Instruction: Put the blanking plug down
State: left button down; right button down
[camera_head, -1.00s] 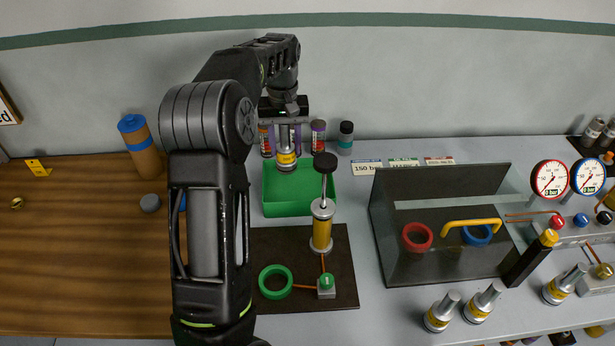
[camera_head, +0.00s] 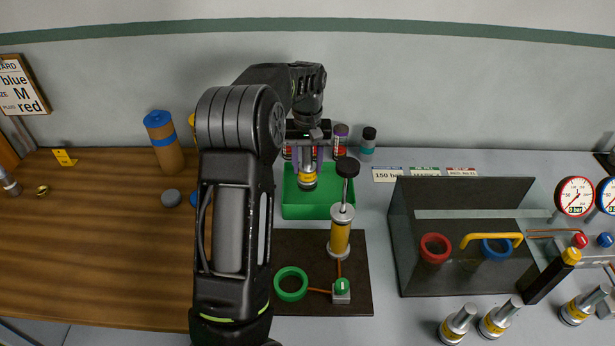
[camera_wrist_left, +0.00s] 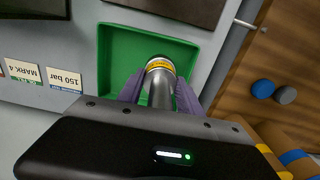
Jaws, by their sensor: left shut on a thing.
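The blanking plug (camera_head: 308,182), a silver cylinder with a yellow band, hangs upright in my left gripper (camera_head: 307,156). My left gripper is shut on its upper part, above the green tray (camera_head: 318,211) at the back of the bench. In the left wrist view the plug (camera_wrist_left: 160,72) sits between the two purple-grey fingers (camera_wrist_left: 160,92), with the green tray (camera_wrist_left: 116,55) around its lower end. I cannot tell whether the plug touches the tray floor. My right gripper does not show.
A hand pump (camera_head: 340,232) stands on a dark mat just in front of the tray, with a green ring (camera_head: 291,284) beside it. Several bottles (camera_head: 368,142) stand behind the tray. A clear-walled box (camera_head: 405,280) is to the right, with similar plugs (camera_head: 458,322) in front.

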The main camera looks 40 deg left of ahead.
aim_at(308, 174)
pick_arm(q)
notch_tip(308, 174, down, 5)
jog(key=shift+r+b, duration=0.2)
jog(key=shift+b, duration=0.9)
jog(key=shift+f, duration=0.1)
jog(key=c, duration=0.8)
grip_release()
jog(key=shift+r+p, duration=0.35)
jog(key=shift+r, duration=0.25)
notch_tip(308, 174, up, 3)
jog(key=shift+f+p, duration=0.1)
jog(key=shift+p, duration=1)
notch_tip(308, 174, up, 8)
jog(key=shift+r, duration=0.15)
